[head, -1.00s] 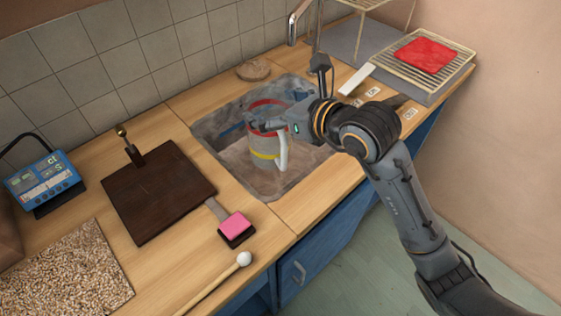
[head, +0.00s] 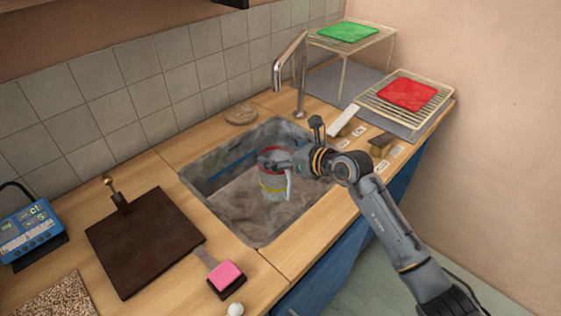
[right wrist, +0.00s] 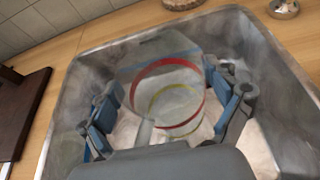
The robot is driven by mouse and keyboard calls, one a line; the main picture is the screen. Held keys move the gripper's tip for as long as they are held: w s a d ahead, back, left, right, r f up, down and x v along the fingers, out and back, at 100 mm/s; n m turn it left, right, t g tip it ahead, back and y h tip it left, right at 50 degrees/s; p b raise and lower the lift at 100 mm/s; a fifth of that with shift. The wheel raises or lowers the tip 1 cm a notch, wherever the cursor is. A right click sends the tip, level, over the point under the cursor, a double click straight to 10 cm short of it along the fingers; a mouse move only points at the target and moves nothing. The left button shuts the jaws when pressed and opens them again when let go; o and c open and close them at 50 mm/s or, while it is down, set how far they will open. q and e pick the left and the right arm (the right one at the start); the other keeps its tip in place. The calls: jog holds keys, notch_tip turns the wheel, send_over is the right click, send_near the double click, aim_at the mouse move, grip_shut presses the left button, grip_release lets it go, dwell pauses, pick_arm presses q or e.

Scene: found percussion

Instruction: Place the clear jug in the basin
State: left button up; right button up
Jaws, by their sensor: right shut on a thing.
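The clear jug (head: 272,184) has a red band near its rim, a yellow band lower down and a pale handle at its right side. It is inside the walls of the basin (head: 245,228), a grey sink set in the wooden counter. My right gripper (head: 277,163) is shut on the jug near its top. In the right wrist view the jug (right wrist: 165,92) sits between the two blue-padded fingers, with the basin floor around it. I cannot tell whether its base touches the floor. My left gripper is not in view.
A chrome tap (head: 293,75) rises behind the basin. A dark board (head: 145,240) and a pink block (head: 227,274) lie to the left. A wire rack with a red cloth (head: 407,94) stands at the back right. A round brown disc (head: 241,114) lies behind the basin.

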jog(key=shift+w+f, duration=0.25)
jog(key=shift+w+d+f, duration=0.1)
jog(key=shift+f, duration=0.8)
jog(key=shift+w+d+f, duration=0.1)
jog(key=shift+f, duration=0.75)
jog(key=shift+f, duration=0.15)
jog(key=o, duration=1.4)
jog(key=v, duration=1.2)
